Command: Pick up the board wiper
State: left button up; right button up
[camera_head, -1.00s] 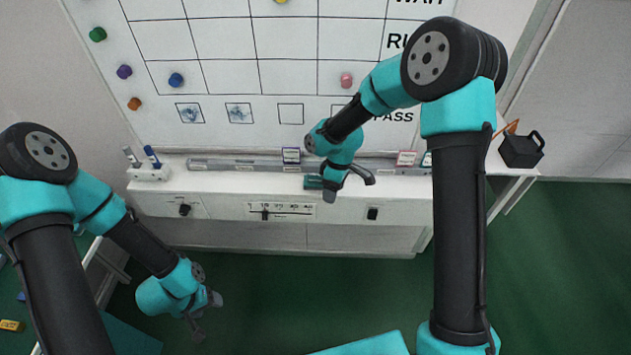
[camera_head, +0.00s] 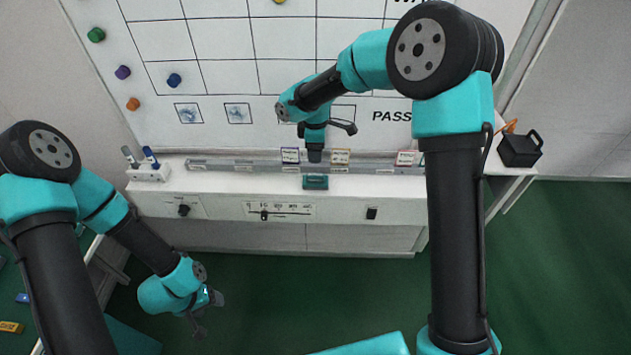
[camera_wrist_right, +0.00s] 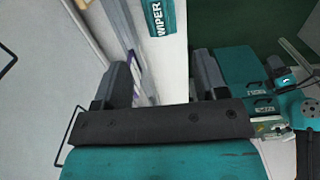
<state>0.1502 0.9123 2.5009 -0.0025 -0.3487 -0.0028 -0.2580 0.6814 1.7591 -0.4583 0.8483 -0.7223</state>
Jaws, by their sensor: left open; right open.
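The board wiper (camera_head: 315,182) is a small teal block lying on the white ledge below the whiteboard. In the right wrist view the wiper (camera_wrist_right: 160,22), lettered WIPER, shows at the top, partly cut off. My right gripper (camera_head: 330,142) is open and empty, in front of the board's lower edge and above the wiper in the head view. In the right wrist view my right gripper (camera_wrist_right: 163,82) has its fingers apart, with the wiper beyond them and not between them. My left gripper (camera_head: 207,314) is open and empty over the green floor at lower left.
A marker holder (camera_head: 148,173) stands at the ledge's left end. A grey rail (camera_head: 230,165) with small labelled cards runs behind the wiper. A black caddy (camera_head: 520,149) stands at the right end. Coloured magnets sit on the whiteboard (camera_head: 220,70). The ledge beside the wiper is clear.

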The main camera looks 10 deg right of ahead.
aim_at(315, 175)
notch_tip(315, 175, down, 9)
jog(key=shift+r, duration=0.15)
dwell(0.4)
jog(key=shift+f, duration=2.6)
jog(key=c, duration=0.7)
jog(key=shift+r, duration=0.1)
